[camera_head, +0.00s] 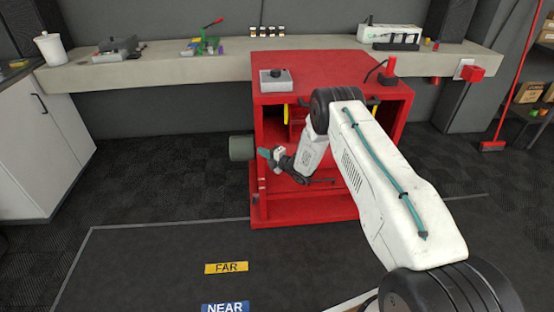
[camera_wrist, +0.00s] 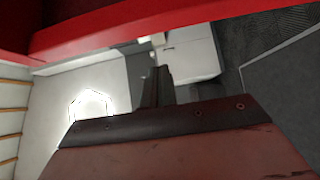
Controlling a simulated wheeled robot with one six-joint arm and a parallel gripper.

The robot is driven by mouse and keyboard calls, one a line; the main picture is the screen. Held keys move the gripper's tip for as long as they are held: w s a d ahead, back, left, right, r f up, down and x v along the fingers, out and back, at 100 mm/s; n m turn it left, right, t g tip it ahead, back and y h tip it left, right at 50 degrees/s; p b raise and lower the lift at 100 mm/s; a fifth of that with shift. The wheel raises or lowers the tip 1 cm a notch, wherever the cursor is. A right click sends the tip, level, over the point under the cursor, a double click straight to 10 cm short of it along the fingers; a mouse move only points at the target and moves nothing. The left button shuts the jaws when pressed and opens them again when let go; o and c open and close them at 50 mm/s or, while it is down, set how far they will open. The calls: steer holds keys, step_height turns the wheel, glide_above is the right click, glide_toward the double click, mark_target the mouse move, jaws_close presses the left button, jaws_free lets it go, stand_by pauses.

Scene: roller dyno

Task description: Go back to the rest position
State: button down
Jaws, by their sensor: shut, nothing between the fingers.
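My gripper (camera_wrist: 158,80) shows in the wrist view as two dark fingers close together with nothing between them. In the head view my arm reaches over from the lower right and bends down at the front of the red cabinet (camera_head: 330,68). The wrist end is in front of the cabinet's open left part, and the fingertips are too small and dark there to make out clearly. My forearm hides much of the cabinet's inside. In the wrist view a red panel (camera_wrist: 130,22) crosses the top, close to the camera.
A grey-green cylinder (camera_head: 241,148) sticks out from the cabinet's left side. A grey box (camera_head: 276,80) and a red upright part (camera_head: 390,68) are on its top. FAR (camera_head: 226,267) and NEAR (camera_head: 225,307) labels mark the clear floor in front. A white cabinet (camera_head: 40,145) stands left.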

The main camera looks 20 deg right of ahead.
steer(key=v, duration=0.9)
